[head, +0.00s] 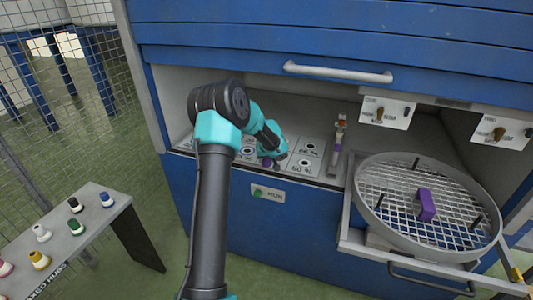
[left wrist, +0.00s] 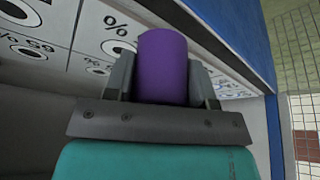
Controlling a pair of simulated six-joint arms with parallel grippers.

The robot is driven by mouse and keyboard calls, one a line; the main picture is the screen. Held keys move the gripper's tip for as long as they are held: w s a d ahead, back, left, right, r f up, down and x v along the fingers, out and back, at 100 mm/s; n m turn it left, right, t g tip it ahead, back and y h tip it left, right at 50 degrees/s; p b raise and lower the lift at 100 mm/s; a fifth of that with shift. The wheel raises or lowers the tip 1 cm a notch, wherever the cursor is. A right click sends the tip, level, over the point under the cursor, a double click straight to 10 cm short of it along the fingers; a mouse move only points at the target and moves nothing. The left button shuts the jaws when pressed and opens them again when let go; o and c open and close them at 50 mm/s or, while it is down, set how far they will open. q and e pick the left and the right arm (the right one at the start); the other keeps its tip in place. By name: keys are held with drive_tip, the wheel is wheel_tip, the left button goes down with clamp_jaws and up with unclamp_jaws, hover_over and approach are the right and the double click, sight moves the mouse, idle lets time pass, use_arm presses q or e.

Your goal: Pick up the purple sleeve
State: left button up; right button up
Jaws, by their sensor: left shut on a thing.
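The purple sleeve (left wrist: 163,65) is a smooth purple cylinder between the two grey fingers of my left gripper (left wrist: 160,78) in the left wrist view. The gripper is shut on it. In the head view my left gripper (head: 271,160) is over the marked panel inside the blue cabinet, and only a small purple bit of the sleeve (head: 266,162) shows beneath it. Whether the sleeve touches the panel I cannot tell. My right gripper is not in view.
A round mesh turntable (head: 370,222) with upright pegs and a purple block (head: 427,205) stands on a pulled-out tray at right. The panel (head: 303,167) has percent labels and ringed spots. A grey side table (head: 58,240) at left carries several coloured hubs. The blue cabinet has a handle (head: 335,73) above.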

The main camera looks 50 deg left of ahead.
sight(267, 164)
use_arm(q)
drive_tip(key=shift+s+d+r, duration=0.2)
drive_tip(key=shift+s+d, duration=0.8)
drive_tip(key=shift+d, duration=0.2)
drive_tip(key=w+d+r+m+t+h, duration=0.1)
drive_tip(key=w+d+m, duration=0.25)
drive_tip(key=d, duration=0.75)
drive_tip(key=w+d+r+m+h, duration=0.2)
drive_tip(key=d+m, duration=0.2)
drive_tip(key=d, duration=0.7)
drive_tip(key=s+d+r+m+h, duration=0.1)
drive_tip(key=d+m, duration=0.2)
drive_tip(key=d, duration=0.7)
drive_tip(key=s+d+r+m+h, duration=0.1)
drive_tip(key=d+m, duration=0.3)
drive_tip(key=d, duration=0.7)
drive_tip(key=shift+s+d+r+t, duration=0.2)
drive_tip(key=shift+r+t, duration=0.2)
drive_tip(key=shift+w+a, duration=0.1)
